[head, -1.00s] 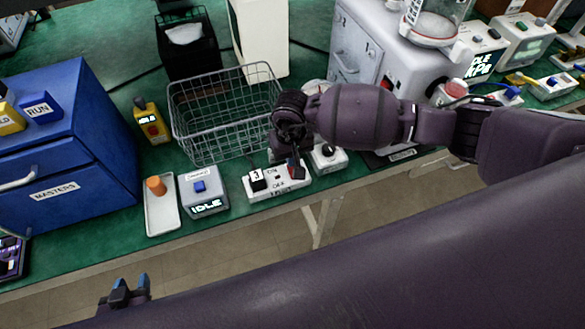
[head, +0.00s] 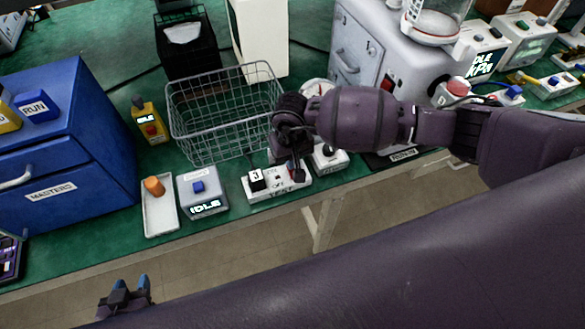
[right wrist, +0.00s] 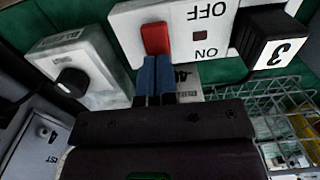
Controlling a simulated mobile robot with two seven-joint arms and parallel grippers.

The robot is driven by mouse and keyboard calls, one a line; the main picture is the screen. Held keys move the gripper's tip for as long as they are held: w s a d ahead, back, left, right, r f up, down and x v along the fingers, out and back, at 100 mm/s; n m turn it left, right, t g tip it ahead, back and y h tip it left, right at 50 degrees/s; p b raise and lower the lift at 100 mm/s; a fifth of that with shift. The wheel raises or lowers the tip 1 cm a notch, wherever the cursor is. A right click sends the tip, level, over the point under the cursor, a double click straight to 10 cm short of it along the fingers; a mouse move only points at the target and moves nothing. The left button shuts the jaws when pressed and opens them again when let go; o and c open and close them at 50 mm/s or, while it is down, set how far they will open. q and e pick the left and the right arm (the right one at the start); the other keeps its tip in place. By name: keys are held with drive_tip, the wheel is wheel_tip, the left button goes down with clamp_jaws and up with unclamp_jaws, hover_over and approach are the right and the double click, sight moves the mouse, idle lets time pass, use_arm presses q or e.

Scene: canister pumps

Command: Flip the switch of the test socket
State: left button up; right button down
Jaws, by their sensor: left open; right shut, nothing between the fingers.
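The test socket (head: 262,192) is a white block with ON and OFF markings at the bench's front edge. A black plug marked 3 (head: 257,179) sits in it. In the right wrist view the socket (right wrist: 180,16) shows its red switch (right wrist: 156,38), a small dark window and the plug (right wrist: 275,40). My right gripper (right wrist: 157,62) is shut and empty, its blue fingertips right at the switch's near end; I cannot tell whether they touch it. In the head view my right gripper (head: 296,166) hides most of the switch. My left gripper (head: 128,286) is open and empty, below the bench edge.
A wire basket (head: 215,110) stands behind the socket. A grey box reading IDLE (head: 203,190) and a white tray (head: 160,215) with an orange peg are to its left. A white box with a black knob (head: 328,158) is close on its right.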

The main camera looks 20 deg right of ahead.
use_arm(q)
drive_tip(key=shift+s+f, duration=0.15)
drive_tip(key=shift+f, duration=0.05)
use_arm(e)
drive_tip(key=shift+f, duration=0.15)
use_arm(q)
drive_tip(key=shift+s+f, duration=0.15)
drive_tip(key=shift+f, duration=0.1)
use_arm(e)
drive_tip(key=shift+f, duration=0.15)
drive_tip(key=shift+s, duration=0.1)
drive_tip(key=shift+r, duration=0.6)
drive_tip(key=shift+r+p, duration=0.55)
drive_tip(key=shift+r, duration=0.6)
drive_tip(key=shift+r+p, duration=0.45)
drive_tip(key=shift+r, duration=1.3)
use_arm(q)
drive_tip(key=r, duration=0.3)
drive_tip(key=shift+w+r, duration=0.2)
drive_tip(key=shift+r, duration=0.1)
